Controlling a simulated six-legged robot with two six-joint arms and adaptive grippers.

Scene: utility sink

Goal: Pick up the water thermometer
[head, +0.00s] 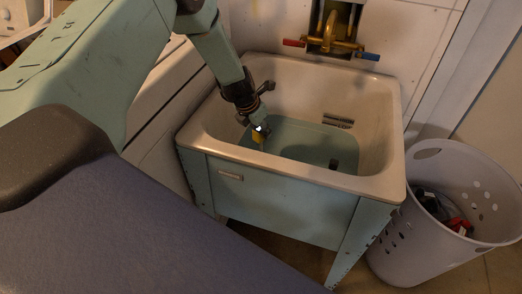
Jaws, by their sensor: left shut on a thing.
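My left gripper (260,129) reaches down from the upper left over the left part of the sink basin. It is shut on a small yellow thing (257,137), which I take to be the water thermometer. Only a short piece of it shows below the fingers, and its markings are too small to read. The sink (300,178) holds pale blue-green water (300,136). I cannot tell whether the thermometer's lower end touches the water. My right gripper is not in view.
A brass tap (336,45) with red and blue handles is on the wall behind the sink. A small dark thing (333,163) shows in the water. A pale laundry basket (420,240) with dark and red items inside stands at the right. The basin's right side is open.

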